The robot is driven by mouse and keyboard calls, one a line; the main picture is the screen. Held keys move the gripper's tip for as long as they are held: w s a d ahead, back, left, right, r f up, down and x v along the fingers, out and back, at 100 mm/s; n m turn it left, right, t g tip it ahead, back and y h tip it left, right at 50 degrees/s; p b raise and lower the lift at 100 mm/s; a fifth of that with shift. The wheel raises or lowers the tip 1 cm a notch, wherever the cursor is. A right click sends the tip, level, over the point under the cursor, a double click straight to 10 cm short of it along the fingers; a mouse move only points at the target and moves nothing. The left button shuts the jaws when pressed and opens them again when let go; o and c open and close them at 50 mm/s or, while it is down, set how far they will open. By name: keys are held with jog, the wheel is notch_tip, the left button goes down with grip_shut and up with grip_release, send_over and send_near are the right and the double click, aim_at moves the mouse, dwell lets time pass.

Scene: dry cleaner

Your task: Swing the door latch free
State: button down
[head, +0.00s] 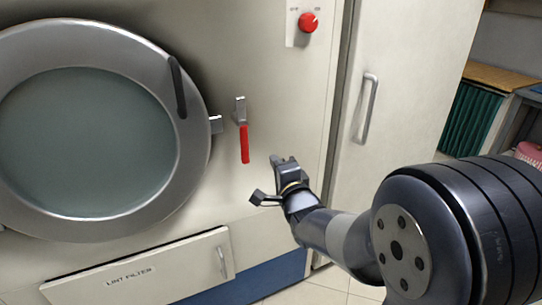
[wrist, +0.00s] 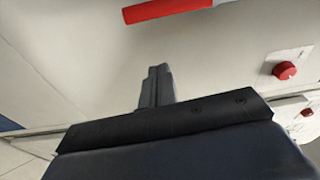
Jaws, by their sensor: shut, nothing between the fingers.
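The door latch (head: 243,135) is a grey metal piece with a red handle hanging down, just right of the round door (head: 88,150). Its red handle (wrist: 170,9) also shows at the top of the wrist view. The door has a grey ring, dark glass and a black bar handle, and looks closed, with a small metal tab (head: 216,125) at its right edge beside the latch. My gripper (head: 277,162) is right of and slightly below the red handle, apart from it. In the wrist view my gripper's fingers (wrist: 157,80) are together, with nothing between them.
A red knob (head: 308,22) sits on the panel above right. A lint filter drawer (head: 150,272) with a handle is below the door. A tall white cabinet door (head: 400,100) with a grey handle stands right. The panel around the latch is clear.

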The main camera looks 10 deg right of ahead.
jog(key=shift+s+d, duration=0.2)
jog(key=shift+s, duration=0.9)
